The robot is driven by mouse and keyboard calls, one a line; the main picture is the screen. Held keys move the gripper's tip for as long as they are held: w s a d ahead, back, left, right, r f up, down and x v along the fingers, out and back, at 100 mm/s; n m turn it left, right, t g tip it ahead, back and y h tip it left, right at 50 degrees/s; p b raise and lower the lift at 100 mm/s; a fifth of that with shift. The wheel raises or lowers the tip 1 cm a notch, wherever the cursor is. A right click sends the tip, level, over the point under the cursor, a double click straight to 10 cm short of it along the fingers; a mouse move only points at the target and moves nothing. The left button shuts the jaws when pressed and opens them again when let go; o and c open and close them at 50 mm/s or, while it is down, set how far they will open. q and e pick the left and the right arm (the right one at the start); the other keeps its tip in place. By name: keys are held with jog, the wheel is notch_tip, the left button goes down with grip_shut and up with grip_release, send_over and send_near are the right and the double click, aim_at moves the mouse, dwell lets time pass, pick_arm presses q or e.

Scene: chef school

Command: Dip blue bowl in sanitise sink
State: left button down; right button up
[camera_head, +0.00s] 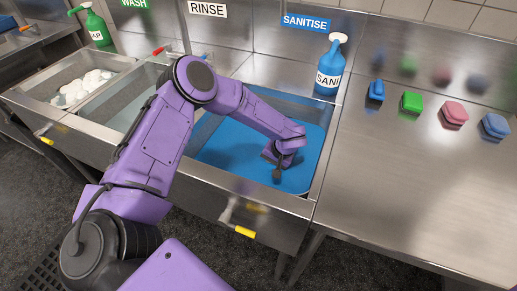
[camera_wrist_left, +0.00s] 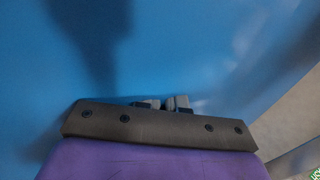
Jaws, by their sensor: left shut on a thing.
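The sanitise sink (camera_head: 203,132) is a steel basin filled with blue liquid, below the blue SANITISE sign (camera_head: 307,22). My left arm reaches over into it from the left. My left gripper (camera_head: 277,174) points down at the blue surface, low inside the basin. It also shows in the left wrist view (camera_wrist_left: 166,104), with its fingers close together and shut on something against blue. The blue bowl's outline cannot be told apart from the blue liquid in either view. My right gripper is not in view.
A blue SANI pump bottle (camera_head: 328,72) stands behind the sink. Coloured sponges, including a green one (camera_head: 411,103), sit on the steel counter (camera_head: 400,190) at right, otherwise clear. The rinse sink (camera_head: 125,105) and soapy wash sink (camera_head: 50,85) lie to the left.

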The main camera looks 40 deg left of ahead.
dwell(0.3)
pick_arm(q)
jog(key=shift+w+d, duration=0.15)
jog(key=shift+d, duration=0.4)
notch_tip(320, 180, up, 24)
jog(key=p, duration=1.6)
jog(key=shift+f, duration=0.2)
